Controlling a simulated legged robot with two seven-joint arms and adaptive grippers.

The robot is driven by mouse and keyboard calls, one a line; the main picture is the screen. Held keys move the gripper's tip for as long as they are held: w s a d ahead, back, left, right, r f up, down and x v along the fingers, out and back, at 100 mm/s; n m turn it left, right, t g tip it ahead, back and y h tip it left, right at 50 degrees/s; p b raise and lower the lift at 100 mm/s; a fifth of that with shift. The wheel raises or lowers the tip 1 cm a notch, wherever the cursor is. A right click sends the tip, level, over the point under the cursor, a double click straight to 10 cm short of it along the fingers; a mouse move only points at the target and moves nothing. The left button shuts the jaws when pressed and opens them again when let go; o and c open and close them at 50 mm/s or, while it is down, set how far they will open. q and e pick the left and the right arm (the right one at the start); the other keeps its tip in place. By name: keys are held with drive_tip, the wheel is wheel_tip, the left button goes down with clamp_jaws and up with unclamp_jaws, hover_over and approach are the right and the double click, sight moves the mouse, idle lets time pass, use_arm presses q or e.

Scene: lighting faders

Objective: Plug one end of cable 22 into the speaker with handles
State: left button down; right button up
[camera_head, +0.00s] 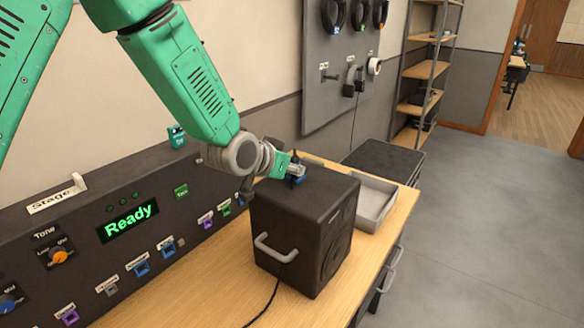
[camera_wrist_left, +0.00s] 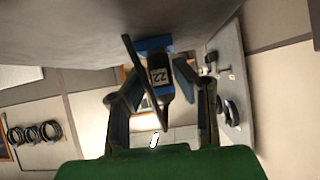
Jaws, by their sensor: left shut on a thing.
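The speaker with handles (camera_head: 305,225) is a black box on the wooden bench, with a grey handle on its near side. My left gripper (camera_head: 292,173) is just above its top. The left wrist view shows the gripper (camera_wrist_left: 160,85) shut on a dark plug with a white label reading 22, the cable 22 plug (camera_wrist_left: 160,77). The plug's end meets a blue part (camera_wrist_left: 153,44) at the dark speaker surface; I cannot tell whether it is inserted or only touching. A thin dark strand crosses beside the plug. My right gripper is not in view.
A black console (camera_head: 130,235) with a "Ready" display and coloured sockets stands left of the speaker. A grey tray (camera_head: 375,203) lies just beyond the speaker. Coiled cables (camera_head: 333,15) hang on a wall panel. A black cord (camera_head: 265,305) runs along the bench in front.

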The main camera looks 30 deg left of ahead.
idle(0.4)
use_arm(q)
drive_tip(key=c, duration=1.2)
unclamp_jaws()
drive_tip(key=v, duration=1.2)
drive_tip(key=shift+a+f, duration=0.1)
drive_tip(key=shift+f, duration=0.05)
